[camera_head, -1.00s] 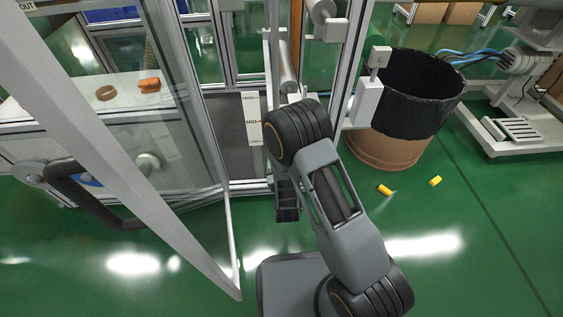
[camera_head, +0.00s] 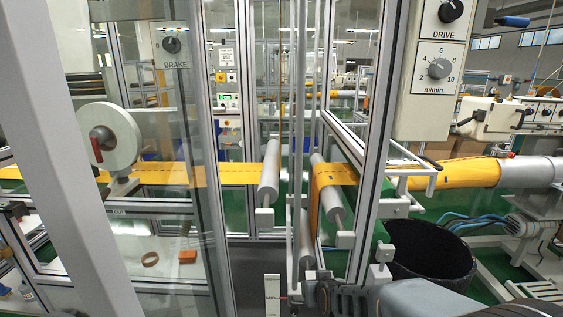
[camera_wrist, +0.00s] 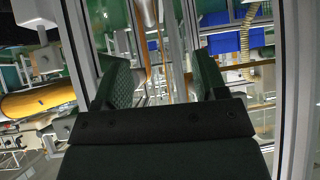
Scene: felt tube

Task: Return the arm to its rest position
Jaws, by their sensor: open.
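My gripper (camera_wrist: 153,88) is in the wrist view, its two dark jaws apart with nothing between them. Rollers and a narrow orange strip show beyond the jaws. In the head view only part of my arm shows at the bottom edge, right of centre, low in front of the machine frame. The jaws cannot be made out in the head view.
An open framed door (camera_head: 75,160) stands at the left. Metal posts and rollers (camera_head: 269,175) carry a yellow web (camera_head: 235,173) in the middle. A dark-lined bin (camera_head: 430,250) stands at the right, below the control panel (camera_head: 428,70). Posts are close on both sides of my gripper.

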